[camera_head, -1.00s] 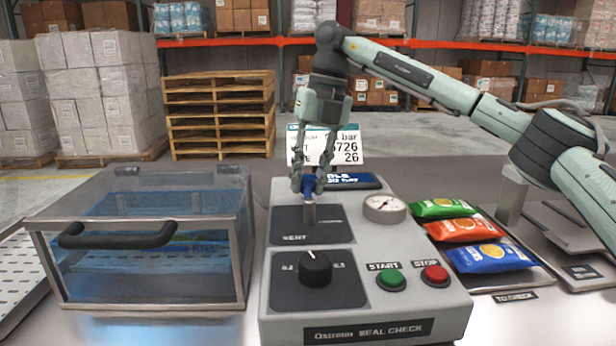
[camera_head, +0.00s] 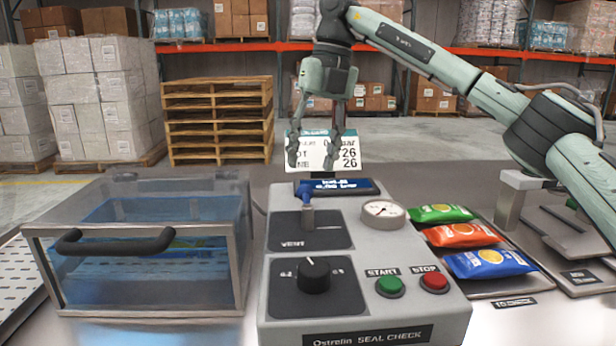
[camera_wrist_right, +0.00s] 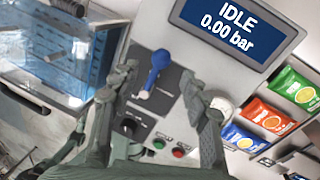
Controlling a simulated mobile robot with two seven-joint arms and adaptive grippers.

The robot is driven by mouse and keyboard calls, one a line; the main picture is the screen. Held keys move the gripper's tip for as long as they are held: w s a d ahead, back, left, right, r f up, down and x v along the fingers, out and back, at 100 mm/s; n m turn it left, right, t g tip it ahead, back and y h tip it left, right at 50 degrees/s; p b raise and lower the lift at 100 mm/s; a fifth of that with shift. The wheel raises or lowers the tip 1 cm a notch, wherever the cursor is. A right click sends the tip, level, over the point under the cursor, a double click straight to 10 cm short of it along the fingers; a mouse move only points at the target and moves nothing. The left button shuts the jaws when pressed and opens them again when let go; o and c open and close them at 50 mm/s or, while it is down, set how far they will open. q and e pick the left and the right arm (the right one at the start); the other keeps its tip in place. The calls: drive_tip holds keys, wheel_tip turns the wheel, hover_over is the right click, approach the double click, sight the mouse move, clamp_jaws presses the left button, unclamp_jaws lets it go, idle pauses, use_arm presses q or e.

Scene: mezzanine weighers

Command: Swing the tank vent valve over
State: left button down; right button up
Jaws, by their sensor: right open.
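The tank vent valve has a blue lever (camera_head: 305,194) on a grey stem, standing on the dark VENT plate (camera_head: 330,238) of the seal check console. In the head view the lever's blue end points away and slightly left. The lever also shows in the right wrist view (camera_wrist_right: 157,66), between my finger outlines. My right gripper (camera_head: 313,160) is open and empty, with its fingertips above and behind the lever, apart from it. The console display (camera_wrist_right: 230,28) reads IDLE, 0.00 bar. My left gripper is in neither view.
A clear water tank (camera_head: 150,245) with a dark handle stands left of the console. The console carries a black knob (camera_head: 313,275), green START (camera_head: 390,286) and red STOP (camera_head: 434,283) buttons and a gauge (camera_head: 383,213). Colourful bags (camera_head: 460,235) lie on a tray to the right.

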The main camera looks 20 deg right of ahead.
wheel_tip(320, 180, up, 6)
drive_tip(key=d, duration=0.1)
drive_tip(key=shift+s, duration=0.1)
idle(0.5)
